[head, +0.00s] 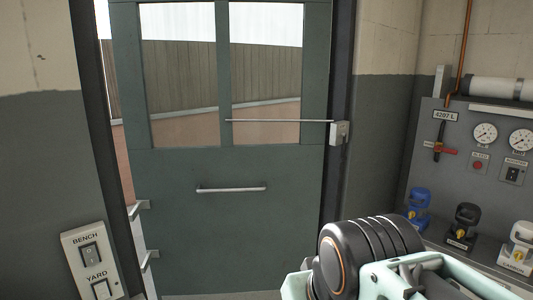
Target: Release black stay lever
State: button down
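A thin metal stay rod (275,121) runs level across the upper part of a green door (225,215). Its right end meets a small grey box (340,133) by the right door frame. I cannot make out a separate black lever on this box; any lever there is too small or hidden. The door has two window panes and a horizontal pull handle (231,189). A gap at its left edge shows the outside, so it stands partly open. My arm shows at the lower right, below and right of the box; my gripper's fingertips are not in view.
Bench and yard switches (90,262) are on the left wall. At right, a panel carries a dark valve handle with a red part (439,142), gauges (485,134) and a switch. Blue (418,208), black (461,226) and white (518,247) units stand below.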

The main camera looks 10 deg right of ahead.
aim_at(344, 134)
jog(key=i+l+z, duration=0.15)
jog(key=i, duration=0.5)
jog(key=i+l+z, duration=0.15)
jog(key=i, duration=0.55)
